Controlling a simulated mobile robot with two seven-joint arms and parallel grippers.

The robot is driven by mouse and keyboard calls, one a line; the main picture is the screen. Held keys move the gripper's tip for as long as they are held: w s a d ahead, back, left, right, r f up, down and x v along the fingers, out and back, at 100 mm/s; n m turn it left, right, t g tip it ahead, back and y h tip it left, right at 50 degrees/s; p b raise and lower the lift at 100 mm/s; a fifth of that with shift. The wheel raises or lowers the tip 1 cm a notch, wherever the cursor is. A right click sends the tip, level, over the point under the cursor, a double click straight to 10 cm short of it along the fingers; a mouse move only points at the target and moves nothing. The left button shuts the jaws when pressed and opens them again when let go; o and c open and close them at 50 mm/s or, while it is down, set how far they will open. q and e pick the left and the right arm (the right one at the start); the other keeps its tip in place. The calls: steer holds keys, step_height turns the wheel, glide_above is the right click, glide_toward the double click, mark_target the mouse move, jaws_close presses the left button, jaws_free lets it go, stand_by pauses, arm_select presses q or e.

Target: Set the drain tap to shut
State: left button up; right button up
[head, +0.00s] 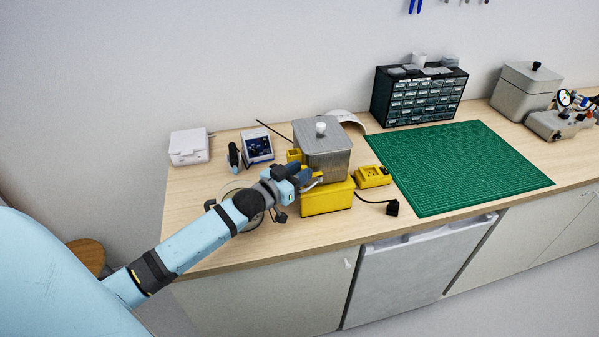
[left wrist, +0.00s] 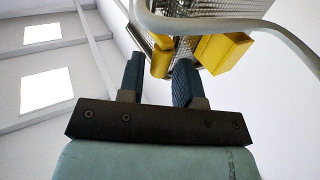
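A grey metal tank (head: 335,162) with a lid and white knob sits on a yellow base (head: 326,200) near the bench's front. My left gripper (head: 311,181) is at its front left side. In the left wrist view, its two dark fingers (left wrist: 158,82) are apart, with a yellow lever-like part (left wrist: 162,57) just beyond and between the tips. This part may be the drain tap; I cannot tell its setting. A second yellow piece (left wrist: 225,52) is to its right, and a curved grey tube (left wrist: 215,24) crosses above. My right gripper is in neither view.
A round metal dish is partly hidden under my left arm. Behind stands a drawer cabinet (head: 418,97); a white box (head: 189,147) is at left.

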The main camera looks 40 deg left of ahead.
arm_select(q)
steer(key=shift+o, duration=0.6)
steer(key=s+a+b, duration=0.2)
steer(key=s, duration=1.1)
steer(key=shift+s+a+b, duration=0.25)
steer(key=shift+s+b, duration=0.05)
steer(key=shift+b, duration=0.05)
